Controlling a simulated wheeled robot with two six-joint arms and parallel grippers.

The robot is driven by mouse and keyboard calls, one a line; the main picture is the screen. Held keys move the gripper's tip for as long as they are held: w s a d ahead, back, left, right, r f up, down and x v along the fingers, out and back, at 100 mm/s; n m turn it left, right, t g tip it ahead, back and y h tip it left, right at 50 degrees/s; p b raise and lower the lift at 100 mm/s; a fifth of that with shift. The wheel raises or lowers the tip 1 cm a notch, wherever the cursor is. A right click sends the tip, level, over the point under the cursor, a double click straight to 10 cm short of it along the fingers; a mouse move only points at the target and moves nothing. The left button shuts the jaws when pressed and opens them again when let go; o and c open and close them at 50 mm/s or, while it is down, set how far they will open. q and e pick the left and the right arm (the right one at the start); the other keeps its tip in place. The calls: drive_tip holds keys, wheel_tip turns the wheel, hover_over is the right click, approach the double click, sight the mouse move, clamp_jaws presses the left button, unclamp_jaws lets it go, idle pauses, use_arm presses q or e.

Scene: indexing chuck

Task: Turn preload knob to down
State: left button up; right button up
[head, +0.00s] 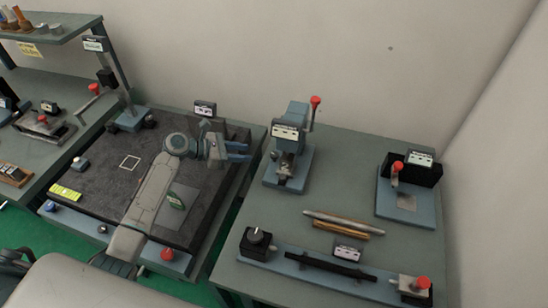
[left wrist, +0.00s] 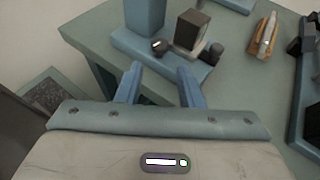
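A black knob with a pale pointer mark (head: 256,236) stands on the left end of a long blue-grey rail on the right table. Its label is not readable, so I cannot tell whether it is the preload knob. A small dark knob (left wrist: 160,46) also shows at the base of a blue upright fixture in the left wrist view. That fixture (head: 297,115) has a red-tipped lever in the head view. My left gripper (head: 238,151) is open and empty, left of the fixture and apart from it. Its two blue fingers (left wrist: 158,86) are spread. My right gripper is not in view.
The rail (head: 315,270) has a red knob (head: 422,283) at its right end. Two rods (head: 342,224) lie behind it. A block with a red knob (head: 397,167) stands at right. A dark mat (head: 110,190) covers the left table. The right table's back middle is clear.

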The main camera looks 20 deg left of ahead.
sight(272, 154)
use_arm(q)
drive_tip(key=b+x, duration=0.1)
drive_tip(key=x, duration=0.1)
drive_tip(key=b+x, duration=0.2)
drive_tip(key=x, duration=0.1)
drive_tip(key=b+x, duration=0.2)
drive_tip(key=shift+w+d+f, duration=0.1)
drive_tip(key=shift+d+f, duration=0.05)
drive_tip(key=shift+f, duration=0.2)
drive_tip(key=shift+w+d+f+b, duration=0.1)
drive_tip(key=shift+w+d+b, duration=0.3)
drive_tip(key=shift+d, duration=0.25)
drive_tip(key=c, duration=0.7)
drive_tip(key=shift+o, duration=0.2)
drive_tip(key=shift+w+a+m+g+h, duration=0.1)
drive_tip(key=shift+w+m+g+h, duration=0.15)
drive_tip(key=shift+m+g, duration=0.5)
drive_tip(key=m+g+h, duration=0.1)
drive_tip(key=m+g, duration=0.2)
drive_tip(key=shift+w+g, duration=0.2)
drive_tip(key=shift+g, duration=0.15)
